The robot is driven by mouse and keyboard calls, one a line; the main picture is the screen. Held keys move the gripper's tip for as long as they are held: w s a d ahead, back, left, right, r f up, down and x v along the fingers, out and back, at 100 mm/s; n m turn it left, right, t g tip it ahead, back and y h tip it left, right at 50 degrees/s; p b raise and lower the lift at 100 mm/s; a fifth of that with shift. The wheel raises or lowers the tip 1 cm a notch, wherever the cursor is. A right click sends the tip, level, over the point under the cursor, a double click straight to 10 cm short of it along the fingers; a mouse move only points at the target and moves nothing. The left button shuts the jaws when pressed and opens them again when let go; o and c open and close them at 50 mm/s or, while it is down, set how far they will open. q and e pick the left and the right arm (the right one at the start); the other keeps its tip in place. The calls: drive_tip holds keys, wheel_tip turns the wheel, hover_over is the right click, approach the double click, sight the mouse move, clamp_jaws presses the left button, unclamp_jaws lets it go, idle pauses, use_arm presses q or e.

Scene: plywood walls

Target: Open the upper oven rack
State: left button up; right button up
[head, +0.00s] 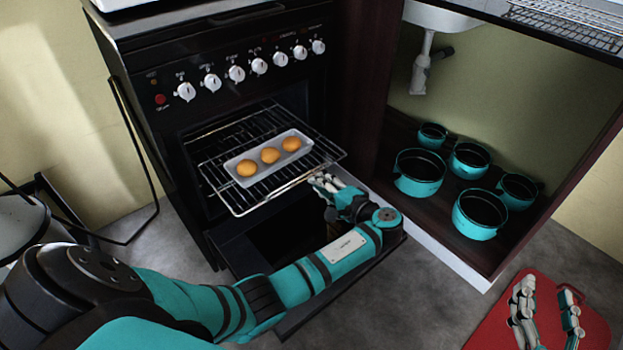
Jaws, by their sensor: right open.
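The wire oven rack (222,190) sticks out of the black oven (150,120) in the head view, above the lowered oven door (300,315). A light tray (236,162) with three round golden buns (269,155) sits on it. My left gripper (322,181) is at the right part of the rack's front bar; its fingertips overlap the bar in the picture. I cannot tell whether its fingers are closed on the bar. My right gripper (547,305) is open and empty at the bottom right, well away from the oven.
An open cabinet (395,130) right of the oven holds several teal pots (420,172). A red board (590,325) lies below my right gripper. White knobs (258,66) line the oven's panel. Grey floor (430,290) is clear between door and red board.

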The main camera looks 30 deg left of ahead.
use_arm(q)
drive_tip(key=v, duration=0.7)
drive_tip(key=shift+d, duration=0.1)
